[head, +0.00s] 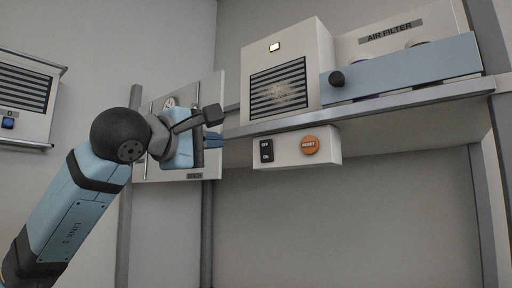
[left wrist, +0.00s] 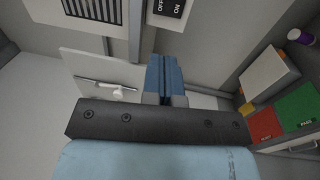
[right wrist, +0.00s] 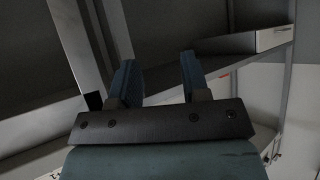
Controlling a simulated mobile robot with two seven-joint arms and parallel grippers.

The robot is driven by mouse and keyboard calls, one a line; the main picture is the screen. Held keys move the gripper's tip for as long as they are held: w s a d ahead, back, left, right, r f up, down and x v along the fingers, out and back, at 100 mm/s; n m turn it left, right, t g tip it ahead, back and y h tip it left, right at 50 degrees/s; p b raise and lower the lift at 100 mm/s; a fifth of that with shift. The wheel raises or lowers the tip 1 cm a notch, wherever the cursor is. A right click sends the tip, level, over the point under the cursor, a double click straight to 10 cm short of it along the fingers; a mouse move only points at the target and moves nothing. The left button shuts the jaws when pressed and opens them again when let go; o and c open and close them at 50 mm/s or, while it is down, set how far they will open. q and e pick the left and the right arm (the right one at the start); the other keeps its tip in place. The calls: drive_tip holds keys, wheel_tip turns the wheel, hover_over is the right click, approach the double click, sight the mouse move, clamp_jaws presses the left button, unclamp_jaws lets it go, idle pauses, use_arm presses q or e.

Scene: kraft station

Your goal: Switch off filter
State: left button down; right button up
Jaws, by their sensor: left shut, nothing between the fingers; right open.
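The air filter unit (head: 305,62) is a white box with a dark grille and a small lit indicator (head: 274,46), standing on a shelf. Under the shelf a white control box (head: 328,148) carries a black OFF/ON switch (head: 266,151) and an orange RESET button (head: 310,145). The switch also shows at the top of the left wrist view (left wrist: 168,8). My left gripper (head: 216,140) is shut and empty, left of the control box and apart from the switch. My right gripper (right wrist: 156,72) is open and empty, seen only in the right wrist view.
The grey shelf (head: 370,108) runs above the control box. A blue panel (head: 410,68) with a black knob (head: 336,78) is right of the grille. A white wall panel (head: 214,95) is behind my left gripper. The wall below the control box is clear.

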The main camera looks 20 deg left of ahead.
sight(263, 145)
use_arm(q)
drive_tip(key=p+x, duration=0.3)
drive_tip(key=x, duration=1)
drive_tip(key=shift+w+r+p, duration=0.1)
drive_tip(key=shift+w+p, duration=0.05)
drive_tip(key=shift+p, duration=0.2)
drive_tip(key=shift+w+d, duration=0.2)
drive_tip(key=shift+w, duration=0.2)
drive_tip(key=shift+a, duration=0.15)
